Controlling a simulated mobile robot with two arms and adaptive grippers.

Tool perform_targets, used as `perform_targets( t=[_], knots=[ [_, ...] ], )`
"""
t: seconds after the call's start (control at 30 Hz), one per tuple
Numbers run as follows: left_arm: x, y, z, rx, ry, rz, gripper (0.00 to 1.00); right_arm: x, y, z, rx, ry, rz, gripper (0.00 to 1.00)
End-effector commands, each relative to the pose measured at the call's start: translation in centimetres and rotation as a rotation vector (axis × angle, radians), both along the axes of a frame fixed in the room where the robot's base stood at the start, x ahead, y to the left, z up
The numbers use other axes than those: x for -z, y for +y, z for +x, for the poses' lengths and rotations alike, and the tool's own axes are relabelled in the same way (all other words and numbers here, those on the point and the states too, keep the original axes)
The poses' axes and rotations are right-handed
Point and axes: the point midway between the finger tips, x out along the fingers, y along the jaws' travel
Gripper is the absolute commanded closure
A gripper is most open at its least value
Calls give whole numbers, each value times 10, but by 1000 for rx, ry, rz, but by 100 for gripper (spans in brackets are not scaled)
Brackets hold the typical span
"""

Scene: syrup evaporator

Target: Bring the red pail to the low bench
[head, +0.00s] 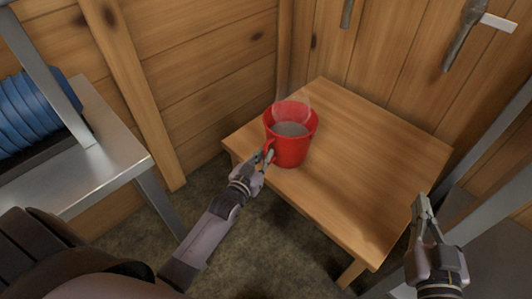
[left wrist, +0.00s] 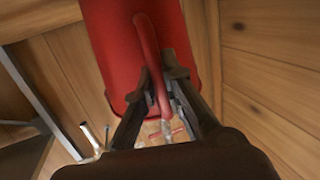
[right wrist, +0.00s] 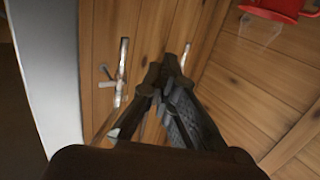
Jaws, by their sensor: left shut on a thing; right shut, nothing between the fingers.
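The red pail (head: 291,148) is upright at the left corner of the low wooden bench (head: 365,165), with greyish contents and faint steam above. I cannot tell for sure whether its base touches the bench top. My left gripper (head: 268,160) is shut on the pail's side handle; the left wrist view shows the fingers (left wrist: 160,85) around the red handle (left wrist: 147,50), with the pail wall (left wrist: 105,50) behind. My right gripper (head: 422,205) is shut and empty, in front of the bench's right side. In the right wrist view the pail (right wrist: 275,8) shows at the top right.
A metal table (head: 95,165) with stacked blue round items (head: 35,110) stands at the left. Wooden walls close off the back, with metal handles (head: 465,35) on the right panels. A metal frame (head: 490,145) is at the right. Most of the bench top is clear.

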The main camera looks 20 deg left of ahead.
Motion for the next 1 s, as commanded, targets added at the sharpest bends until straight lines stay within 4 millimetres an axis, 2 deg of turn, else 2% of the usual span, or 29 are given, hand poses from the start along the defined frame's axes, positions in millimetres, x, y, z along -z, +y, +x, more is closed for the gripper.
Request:
perform_targets(
  t=[0.47,1.0],
  knots=[
    [-2,0,-1,0,-5,2,100,3,-1,-1,1,18,-4,100],
    [-2,-10,-4,1,-4,0,100,28,-6,-7,11,158,-39,100]
  ],
)
